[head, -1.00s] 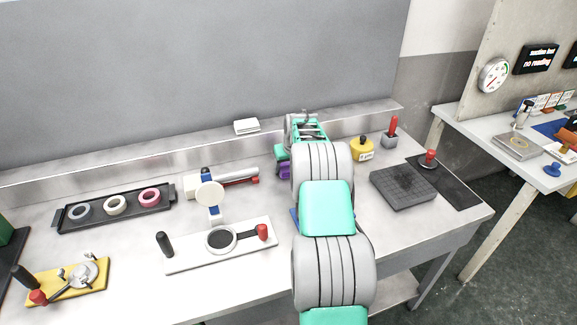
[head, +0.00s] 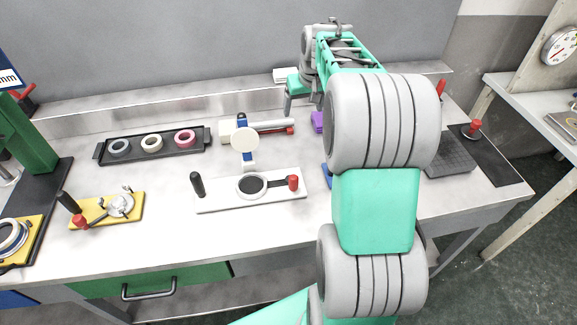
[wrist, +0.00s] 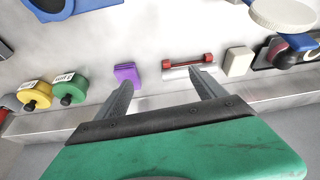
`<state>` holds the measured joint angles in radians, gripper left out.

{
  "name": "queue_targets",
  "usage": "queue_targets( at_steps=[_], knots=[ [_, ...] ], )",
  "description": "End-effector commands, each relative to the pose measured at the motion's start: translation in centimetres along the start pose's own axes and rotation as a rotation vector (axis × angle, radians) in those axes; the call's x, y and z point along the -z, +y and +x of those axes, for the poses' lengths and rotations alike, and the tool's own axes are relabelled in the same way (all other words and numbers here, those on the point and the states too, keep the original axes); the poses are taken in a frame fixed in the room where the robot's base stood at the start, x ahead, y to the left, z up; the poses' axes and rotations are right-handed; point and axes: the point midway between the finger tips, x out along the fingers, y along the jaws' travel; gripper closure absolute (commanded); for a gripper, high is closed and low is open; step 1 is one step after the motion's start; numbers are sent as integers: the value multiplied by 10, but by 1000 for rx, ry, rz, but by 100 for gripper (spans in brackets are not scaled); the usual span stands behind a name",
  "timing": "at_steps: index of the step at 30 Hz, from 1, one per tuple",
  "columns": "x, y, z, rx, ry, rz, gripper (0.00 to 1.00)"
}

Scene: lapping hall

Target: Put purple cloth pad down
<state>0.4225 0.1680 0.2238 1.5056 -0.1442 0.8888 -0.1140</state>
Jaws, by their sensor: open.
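The purple cloth pad (head: 317,121) lies on the bench top, partly hidden behind my arm in the head view. In the wrist view the pad (wrist: 127,75) is a small purple square just beyond the left fingertip. My gripper (head: 301,108) is raised near the back ledge of the bench, partly hidden by my arm. In the wrist view its two fingers (wrist: 165,78) are wide apart with nothing between them. The pad appears clear of the fingers.
A red-handled tool (wrist: 190,61) and pale block (wrist: 239,61) lie near the gripper. Yellow (wrist: 34,95) and green (wrist: 69,86) knobbed weights stand to the other side. A black ring tray (head: 152,146) and white plate fixture (head: 250,190) occupy the bench; its front strip is clear.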

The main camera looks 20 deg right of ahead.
Motion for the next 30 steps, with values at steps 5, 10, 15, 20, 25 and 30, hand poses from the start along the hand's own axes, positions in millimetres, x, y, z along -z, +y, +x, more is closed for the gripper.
queue_targets(
  at_steps=[5, 10, 15, 20, 25, 30],
  knots=[
    [-120, -113, -61, 35, -36, -98, 20],
    [-231, -152, -72, 52, -68, -163, 20],
    [-269, -158, -68, 55, -83, -182, 20],
    [-270, -158, -67, 54, -85, -181, 20],
    [-264, -158, -81, 54, -80, -183, 20],
    [-266, -158, -76, 54, -81, -183, 20]
  ],
)
